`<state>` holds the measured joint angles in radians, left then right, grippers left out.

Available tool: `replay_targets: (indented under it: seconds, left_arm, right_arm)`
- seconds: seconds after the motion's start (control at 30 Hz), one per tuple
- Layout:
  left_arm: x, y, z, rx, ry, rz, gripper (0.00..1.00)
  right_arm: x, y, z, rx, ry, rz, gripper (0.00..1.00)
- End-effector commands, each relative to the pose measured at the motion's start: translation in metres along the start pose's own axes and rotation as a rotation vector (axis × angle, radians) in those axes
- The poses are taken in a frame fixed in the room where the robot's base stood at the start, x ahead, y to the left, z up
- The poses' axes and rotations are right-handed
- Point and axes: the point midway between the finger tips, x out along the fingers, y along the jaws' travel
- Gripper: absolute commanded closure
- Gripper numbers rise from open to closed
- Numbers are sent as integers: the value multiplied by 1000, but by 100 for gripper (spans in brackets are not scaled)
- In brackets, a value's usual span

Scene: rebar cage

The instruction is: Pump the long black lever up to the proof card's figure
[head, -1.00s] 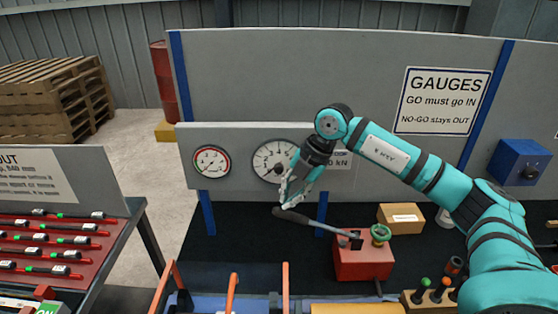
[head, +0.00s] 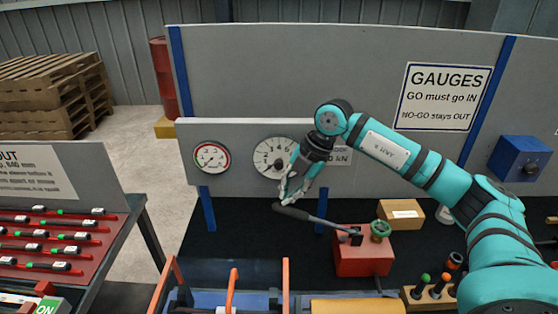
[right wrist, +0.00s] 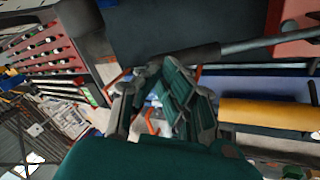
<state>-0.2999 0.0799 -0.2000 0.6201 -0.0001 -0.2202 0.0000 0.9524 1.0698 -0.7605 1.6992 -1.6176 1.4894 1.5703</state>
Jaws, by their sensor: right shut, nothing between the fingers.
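The long black lever (head: 311,216) runs up and left from the red pump box (head: 362,258), its thick grip end at the left. The lever also crosses the top of the right wrist view (right wrist: 190,57). My right gripper (head: 286,200) is shut and empty, its fingertips at the lever's grip end; whether they touch it I cannot tell. The white dial gauge (head: 270,158) stands behind, partly covered by my gripper. The proof card (head: 340,157) beside it is mostly hidden by my arm; only "0 kN" shows. My left gripper is not in view.
A smaller red-rimmed gauge (head: 211,157) is at the left of the panel. A green knob (head: 380,229) sits on the pump box. A cardboard box (head: 401,214) stands behind it. Orange posts (head: 285,285) rise in front. The black mat left of the lever is clear.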

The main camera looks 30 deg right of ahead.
Motion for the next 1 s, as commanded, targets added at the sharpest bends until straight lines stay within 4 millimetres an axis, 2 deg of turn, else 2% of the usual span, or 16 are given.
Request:
replay_targets:
  seconds: [0.23, 0.57, 1.0]
  left_arm:
    - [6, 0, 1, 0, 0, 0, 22]
    - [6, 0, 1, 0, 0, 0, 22]
    - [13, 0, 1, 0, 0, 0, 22]
  right_arm:
    - [13, 0, 0, 0, 0, 0, 100]
    - [14, 0, 0, 0, 0, 0, 100]
    - [28, 0, 0, 1, 0, 0, 100]
